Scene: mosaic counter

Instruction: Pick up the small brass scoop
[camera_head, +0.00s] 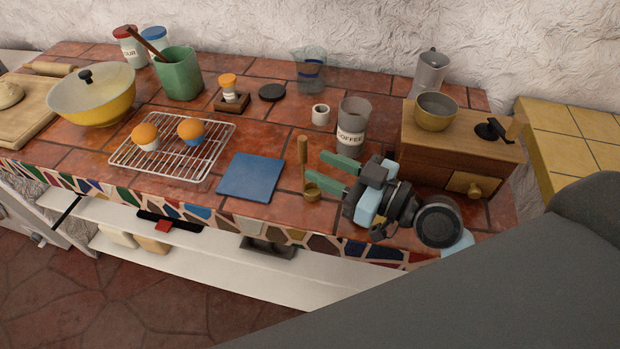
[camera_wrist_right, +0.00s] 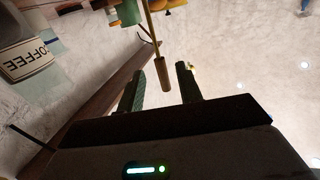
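The small brass scoop has a round brass bowl (camera_head: 312,191) on the tiles near the counter's front edge. Its wooden handle (camera_head: 303,150) points upward in the head view, left of my right gripper. My right gripper (camera_head: 316,165) is open, with its two green fingers pointing left toward the scoop. In the right wrist view, the wooden handle (camera_wrist_right: 162,76) shows between the spread fingertips (camera_wrist_right: 160,69). No finger visibly closes on it, and I cannot tell whether either touches it. My left gripper is not in view.
A coffee jar (camera_head: 353,127) stands behind my right gripper, and a wooden grinder box (camera_head: 425,155) with a brass bowl (camera_head: 436,111) stands to its right. A blue square mat (camera_head: 251,177) lies left of the scoop, beside a wire rack (camera_head: 128,160) with two cupcakes.

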